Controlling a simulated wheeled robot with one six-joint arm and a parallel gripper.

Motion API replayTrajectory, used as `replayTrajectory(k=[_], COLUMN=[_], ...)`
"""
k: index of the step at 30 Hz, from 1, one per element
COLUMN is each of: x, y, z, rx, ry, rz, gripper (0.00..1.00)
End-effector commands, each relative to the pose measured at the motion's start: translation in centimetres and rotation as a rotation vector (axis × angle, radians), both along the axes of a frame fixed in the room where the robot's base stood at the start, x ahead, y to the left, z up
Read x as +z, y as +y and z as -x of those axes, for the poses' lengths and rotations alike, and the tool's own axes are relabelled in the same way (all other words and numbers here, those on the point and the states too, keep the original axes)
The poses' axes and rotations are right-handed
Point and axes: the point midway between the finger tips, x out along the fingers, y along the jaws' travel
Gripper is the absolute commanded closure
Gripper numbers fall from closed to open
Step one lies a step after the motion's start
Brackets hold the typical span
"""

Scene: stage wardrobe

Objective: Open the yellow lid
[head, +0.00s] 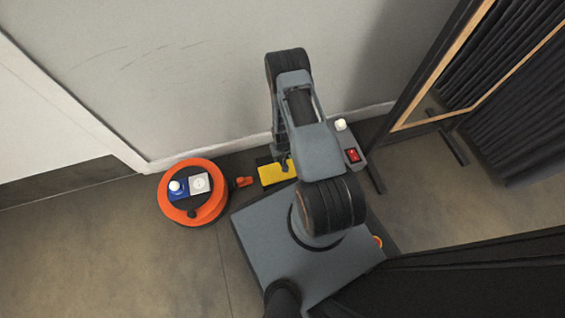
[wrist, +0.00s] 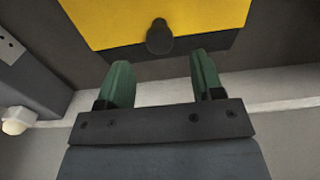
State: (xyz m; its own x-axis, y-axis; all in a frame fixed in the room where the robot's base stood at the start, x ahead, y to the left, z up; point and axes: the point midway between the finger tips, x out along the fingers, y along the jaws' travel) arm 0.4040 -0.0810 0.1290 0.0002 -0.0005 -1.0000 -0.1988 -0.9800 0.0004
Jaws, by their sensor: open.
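The yellow lid (head: 272,175) lies flat and looks shut, on a dark box at the foot of the wall, partly hidden by my arm in the head view. In the wrist view the yellow lid (wrist: 115,22) fills the top, with a dark round knob (wrist: 160,38) near its edge. My gripper (wrist: 162,72) is open and empty. Its two green fingers point toward the lid, one on each side of the knob's line, and the knob appears just beyond the fingertips. I cannot tell whether they touch it.
An orange cable reel (head: 194,222) with a blue-and-white socket top stands left of the lid. A grey box with a red switch (head: 353,155) and a white knob (head: 340,125) is right of it. A framed mirror (head: 440,80) stands further right. Open floor lies at left.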

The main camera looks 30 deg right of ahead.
Motion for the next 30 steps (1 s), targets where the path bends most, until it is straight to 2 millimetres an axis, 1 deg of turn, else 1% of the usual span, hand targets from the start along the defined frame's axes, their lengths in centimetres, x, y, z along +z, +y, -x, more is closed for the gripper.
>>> replayTrajectory(k=[1,3,9,15,23,26,30], x=[-1.3,-2.3,-4.2,-4.9,-4.8,-4.8,-4.8], y=[0.0,0.0,0.0,0.0,0.0,0.0,0.0], z=[0.0,0.0,0.0,0.0,0.0,0.0,0.0], rx=[0.001,0.001,0.000,0.000,0.000,0.000,0.000], ry=[0.001,0.001,0.000,0.001,0.001,0.001,0.000], rz=[0.000,0.000,0.000,0.000,0.000,0.000,0.000], gripper=[0.39,0.39,0.39,0.39,0.39,0.47,0.60])
